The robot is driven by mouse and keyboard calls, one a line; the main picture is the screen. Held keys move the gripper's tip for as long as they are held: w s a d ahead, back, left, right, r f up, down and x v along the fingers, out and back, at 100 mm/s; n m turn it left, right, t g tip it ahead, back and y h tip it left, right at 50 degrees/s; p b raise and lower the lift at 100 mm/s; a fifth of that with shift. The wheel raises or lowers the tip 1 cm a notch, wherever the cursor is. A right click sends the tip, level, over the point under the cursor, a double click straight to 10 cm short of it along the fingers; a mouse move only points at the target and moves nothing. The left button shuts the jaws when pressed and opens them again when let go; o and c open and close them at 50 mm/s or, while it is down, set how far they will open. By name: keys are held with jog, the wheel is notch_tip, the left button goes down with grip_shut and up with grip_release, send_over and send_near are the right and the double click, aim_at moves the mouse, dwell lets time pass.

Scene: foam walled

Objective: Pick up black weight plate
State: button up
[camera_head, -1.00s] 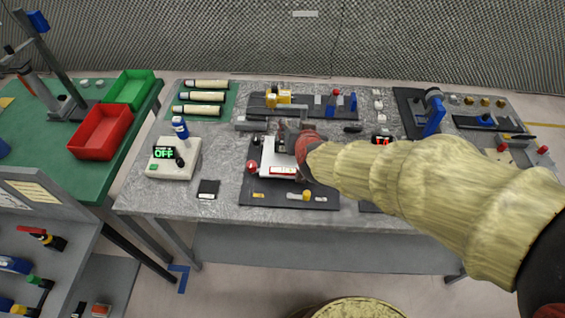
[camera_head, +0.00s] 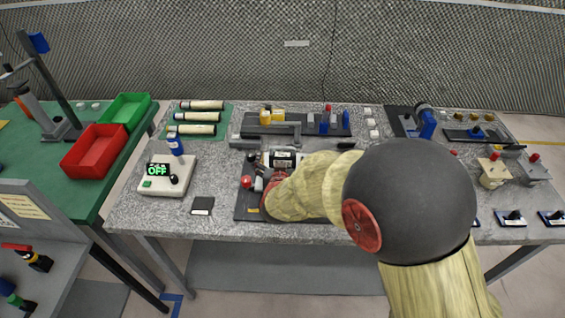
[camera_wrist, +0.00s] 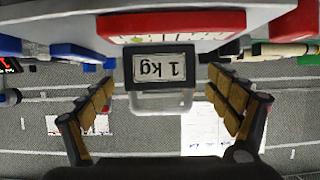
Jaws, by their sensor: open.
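The black weight plate (camera_wrist: 160,68) shows in the wrist view as a dark block with a pale "1 kg" label, seen upside down. A clear or pale block lies against it, just below it in the picture. My gripper (camera_wrist: 161,84) is open, with its tan-padded fingers apart on the left and right of the plate. I cannot tell whether either finger touches it. In the head view, a dark piece with a white label (camera_head: 283,160) sits on the bench behind my sleeved arm, probably the same plate. My fingers are mostly hidden there by my arm.
A red-fronted part (camera_wrist: 170,25) lies close above the plate in the wrist view. In the head view, a meter reading OFF (camera_head: 167,176) and a small black pad (camera_head: 202,206) stand left of my arm. The bench (camera_head: 215,228) is bare along its front left edge.

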jog(key=shift+x, duration=1.15)
jog(key=c, duration=2.2)
jog(key=shift+o, duration=0.2)
jog(key=shift+r, duration=0.2)
